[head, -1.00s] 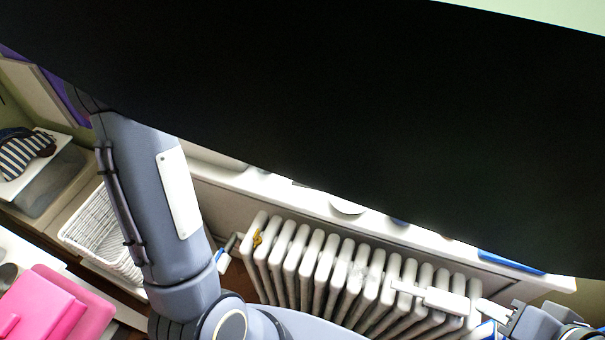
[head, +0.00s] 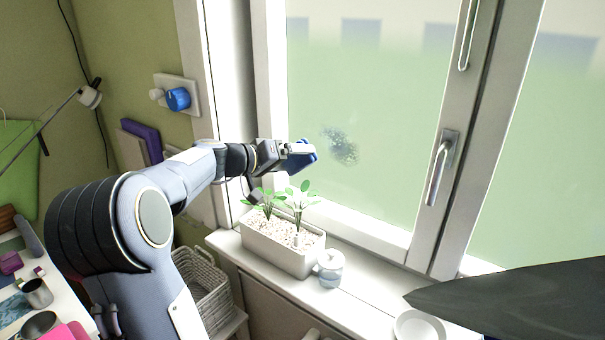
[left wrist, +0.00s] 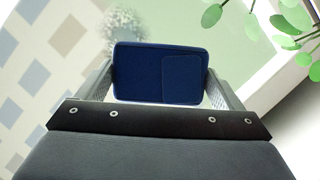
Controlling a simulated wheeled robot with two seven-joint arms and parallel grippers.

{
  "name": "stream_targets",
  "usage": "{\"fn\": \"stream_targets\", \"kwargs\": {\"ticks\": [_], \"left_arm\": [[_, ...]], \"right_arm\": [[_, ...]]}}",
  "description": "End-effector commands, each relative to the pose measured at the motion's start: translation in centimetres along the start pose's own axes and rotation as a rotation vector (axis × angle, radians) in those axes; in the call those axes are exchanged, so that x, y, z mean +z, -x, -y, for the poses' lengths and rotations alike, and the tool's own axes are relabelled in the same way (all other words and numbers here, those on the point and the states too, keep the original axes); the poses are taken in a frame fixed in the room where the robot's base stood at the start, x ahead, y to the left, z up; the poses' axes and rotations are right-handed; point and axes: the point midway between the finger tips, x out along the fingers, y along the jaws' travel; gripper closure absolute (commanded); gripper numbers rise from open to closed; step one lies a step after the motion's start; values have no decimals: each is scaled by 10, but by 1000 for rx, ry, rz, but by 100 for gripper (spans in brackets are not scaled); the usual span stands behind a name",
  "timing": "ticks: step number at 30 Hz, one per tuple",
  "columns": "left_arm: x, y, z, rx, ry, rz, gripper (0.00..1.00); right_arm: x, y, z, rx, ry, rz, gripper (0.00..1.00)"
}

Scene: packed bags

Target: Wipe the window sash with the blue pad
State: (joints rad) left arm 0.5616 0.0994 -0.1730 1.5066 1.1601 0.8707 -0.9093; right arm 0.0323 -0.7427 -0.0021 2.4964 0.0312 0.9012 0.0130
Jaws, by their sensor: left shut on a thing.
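The window sash has a white frame (head: 270,75) around a large pane (head: 390,100), with a silver handle (head: 441,165) at its right side. A dark speckled smudge (head: 341,146) is on the pane; it also shows in the left wrist view (left wrist: 123,22). My left gripper (head: 296,150) is shut on the blue pad (head: 308,158), just left of the smudge. In the left wrist view the pad (left wrist: 140,73) sits between both fingers, with a paler smudge beyond it. I cannot tell whether the pad touches the glass. My right gripper is out of view.
A planter (head: 285,246) with green seedlings stands on the sill just below my left gripper. A small jar (head: 330,267) and a white dish (head: 419,328) are to its right. A large dark shape (head: 520,300) covers the lower right. A wicker basket (head: 205,290) is below.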

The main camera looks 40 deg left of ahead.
Motion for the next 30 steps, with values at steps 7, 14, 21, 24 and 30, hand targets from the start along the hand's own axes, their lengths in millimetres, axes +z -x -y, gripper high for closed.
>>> {"fn": "stream_targets", "kwargs": {"ticks": [7, 14, 21, 24, 30], "left_arm": [[-11, -19, -3, 1, 2, 1, 30], [-19, -41, -2, 0, 2, 2, 30], [-22, -52, -1, 0, 0, 1, 30], [-23, -54, -1, 0, 0, 1, 30], [-22, -54, 0, 0, 0, 0, 30]], "right_arm": [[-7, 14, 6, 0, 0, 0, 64], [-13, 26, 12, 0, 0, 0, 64], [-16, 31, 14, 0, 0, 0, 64], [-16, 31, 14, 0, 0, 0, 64], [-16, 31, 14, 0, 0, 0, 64]]}}
